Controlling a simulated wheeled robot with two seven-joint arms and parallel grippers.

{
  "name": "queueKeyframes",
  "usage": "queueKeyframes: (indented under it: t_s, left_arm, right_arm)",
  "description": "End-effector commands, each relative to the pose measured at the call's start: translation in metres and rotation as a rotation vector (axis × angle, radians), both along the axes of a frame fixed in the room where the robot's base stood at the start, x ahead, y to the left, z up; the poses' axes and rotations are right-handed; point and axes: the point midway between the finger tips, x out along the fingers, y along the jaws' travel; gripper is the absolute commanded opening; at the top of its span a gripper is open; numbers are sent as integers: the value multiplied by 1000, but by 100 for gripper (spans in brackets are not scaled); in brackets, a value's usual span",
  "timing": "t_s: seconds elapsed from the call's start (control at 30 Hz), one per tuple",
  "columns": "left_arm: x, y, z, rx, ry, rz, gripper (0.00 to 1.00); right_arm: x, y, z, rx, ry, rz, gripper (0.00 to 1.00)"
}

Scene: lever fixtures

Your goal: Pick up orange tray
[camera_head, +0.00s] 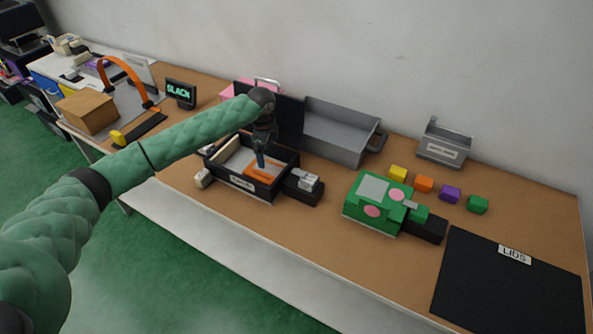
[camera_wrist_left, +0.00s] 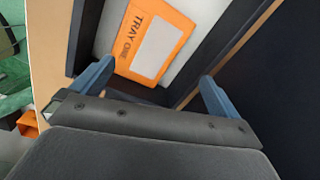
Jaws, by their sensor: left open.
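The orange tray (camera_head: 262,171) lies inside a black open box (camera_head: 236,181) on the table. In the left wrist view the orange tray (camera_wrist_left: 157,42) shows a white panel and the printed words "TRAY ONE". My left gripper (camera_head: 260,160) points down into the box, just over the tray. In the left wrist view the blue fingers of my left gripper (camera_wrist_left: 152,90) are spread wide with nothing between them, and the tray lies beyond the fingertips. In the head view the gripper and arm cover part of the box's back. My right gripper is in neither view.
A dark upright panel (camera_head: 290,118) and a grey bin (camera_head: 337,132) stand behind the box. A green fixture (camera_head: 373,203) and several coloured cubes lie to the right. A black mat (camera_head: 510,285) marked "LIDS" is at the right end. A cardboard box (camera_head: 87,111) stands left.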

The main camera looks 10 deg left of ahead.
Motion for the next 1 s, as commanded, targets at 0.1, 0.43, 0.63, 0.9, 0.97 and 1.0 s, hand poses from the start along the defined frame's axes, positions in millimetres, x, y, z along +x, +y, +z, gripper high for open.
queueKeyframes:
  t_s: [0.1, 0.43, 0.63, 0.9, 0.97, 1.0]
  left_arm:
    - [-10, -1, -1, -6, 52, -135, 100]
    - [-12, 0, -5, 7, 64, -299, 100]
    - [-13, 0, -22, 7, 65, -297, 100]
    - [-14, 0, -37, 8, 64, -296, 100]
    - [-15, 1, -42, 8, 65, -296, 100]
    - [-15, 1, -46, 8, 64, -296, 100]
  right_arm:
    - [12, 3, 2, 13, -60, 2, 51]
    - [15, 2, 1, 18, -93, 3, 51]
    - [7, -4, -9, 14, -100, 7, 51]
    - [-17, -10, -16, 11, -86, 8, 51]
    - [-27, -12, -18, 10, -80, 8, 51]
    - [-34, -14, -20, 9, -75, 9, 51]
